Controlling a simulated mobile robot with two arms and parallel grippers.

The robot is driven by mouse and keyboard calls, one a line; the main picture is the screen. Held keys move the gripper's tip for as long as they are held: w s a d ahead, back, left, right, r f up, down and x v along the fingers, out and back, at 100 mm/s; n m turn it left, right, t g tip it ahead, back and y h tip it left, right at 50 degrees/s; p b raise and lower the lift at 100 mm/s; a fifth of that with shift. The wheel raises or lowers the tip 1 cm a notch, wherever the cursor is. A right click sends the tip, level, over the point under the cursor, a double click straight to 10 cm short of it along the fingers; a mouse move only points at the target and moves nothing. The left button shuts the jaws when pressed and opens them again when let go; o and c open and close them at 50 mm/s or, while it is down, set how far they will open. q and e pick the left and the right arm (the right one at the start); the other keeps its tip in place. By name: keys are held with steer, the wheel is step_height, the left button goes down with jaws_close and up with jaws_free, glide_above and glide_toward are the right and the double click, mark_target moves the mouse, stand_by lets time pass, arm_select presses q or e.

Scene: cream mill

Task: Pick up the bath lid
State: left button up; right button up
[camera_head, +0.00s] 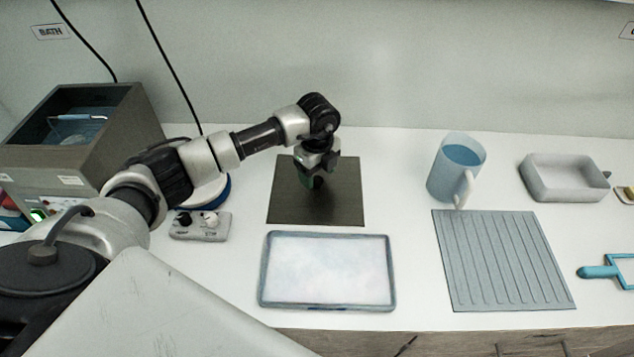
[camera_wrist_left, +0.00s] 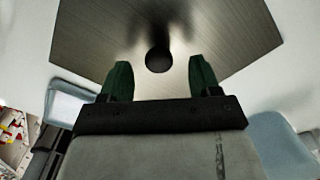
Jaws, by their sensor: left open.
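The bath lid (camera_head: 345,205) is a flat, dark brown square plate lying on the white counter in the head view. In the left wrist view the lid (camera_wrist_left: 90,40) fills the top middle, with a round black knob (camera_wrist_left: 158,60) on it. My left gripper (camera_head: 312,180) points down over the lid and hides the knob in the head view. In the wrist view my left gripper (camera_wrist_left: 160,75) is open, with one green finger on each side of the knob. I cannot tell whether the fingers are level with it. My right gripper is in neither view.
The bath (camera_head: 80,130) stands open at the left, with liquid inside. A jug (camera_head: 440,180), ribbed mat (camera_head: 500,260) and white dish (camera_head: 565,185) are to the right.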

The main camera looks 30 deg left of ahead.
arm_select(q)
step_height(320, 180, down, 2)
steer(key=shift+s, duration=0.1)
steer(key=shift+f, duration=0.25)
steer(key=c, duration=1)
steer(key=shift+o, duration=0.2)
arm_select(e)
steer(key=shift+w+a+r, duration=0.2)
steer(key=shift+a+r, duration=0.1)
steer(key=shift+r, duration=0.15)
arm_select(q)
steer(key=shift+r, duration=0.1)
